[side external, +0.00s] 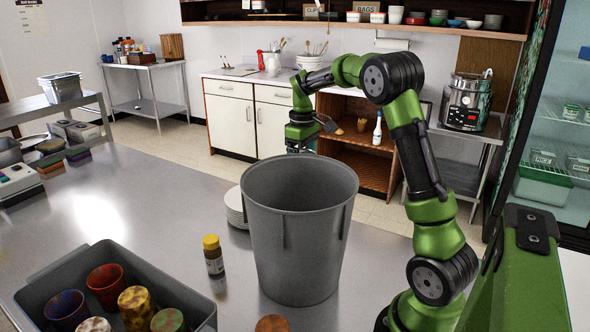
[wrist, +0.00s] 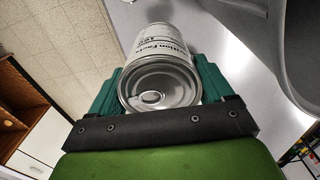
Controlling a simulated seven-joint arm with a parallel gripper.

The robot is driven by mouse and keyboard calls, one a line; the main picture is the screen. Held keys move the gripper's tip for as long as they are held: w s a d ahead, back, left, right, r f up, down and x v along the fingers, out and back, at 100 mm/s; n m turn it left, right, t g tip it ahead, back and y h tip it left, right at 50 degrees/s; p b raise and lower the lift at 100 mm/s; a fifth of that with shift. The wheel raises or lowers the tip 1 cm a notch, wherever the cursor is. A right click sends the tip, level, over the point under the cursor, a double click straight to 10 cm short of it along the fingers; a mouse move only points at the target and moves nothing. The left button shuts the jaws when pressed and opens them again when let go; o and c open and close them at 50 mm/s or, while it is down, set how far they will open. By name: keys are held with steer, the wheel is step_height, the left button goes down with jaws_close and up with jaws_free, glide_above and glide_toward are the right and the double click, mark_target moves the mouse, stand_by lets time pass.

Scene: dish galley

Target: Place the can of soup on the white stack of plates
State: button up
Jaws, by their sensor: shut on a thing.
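In the wrist view the soup can (wrist: 158,84), with a pale printed label and a silver pull-tab lid, sits between the two teal fingers of my gripper (wrist: 157,76). My gripper is shut on it. In the side view my wrist shows just behind the grey bin, and the fingers and can are hidden by the bin. The white stack of plates (side external: 236,209) stands on the metal table, left of the bin and partly covered by it. I cannot make out the plates clearly in the wrist view.
The tall grey bin (side external: 291,232) stands beside the plates; its side also shows in the wrist view (wrist: 292,45). A yellow-capped bottle (side external: 213,256) stands left of the bin. A grey tub (side external: 145,264) of colored cups is at the front left. The table's middle left is clear.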

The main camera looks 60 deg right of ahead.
steer(key=w+a+r+m, duration=0.1)
steer(key=w+a+r, duration=0.45)
steer(key=w, duration=0.45)
steer(key=shift+s+a+f, duration=0.1)
steer(key=shift+f, duration=2.5)
steer(key=shift+s+a+f, duration=0.1)
steer(key=shift+f, duration=2.5)
steer(key=shift+f, duration=0.15)
steer(key=o, duration=1.3)
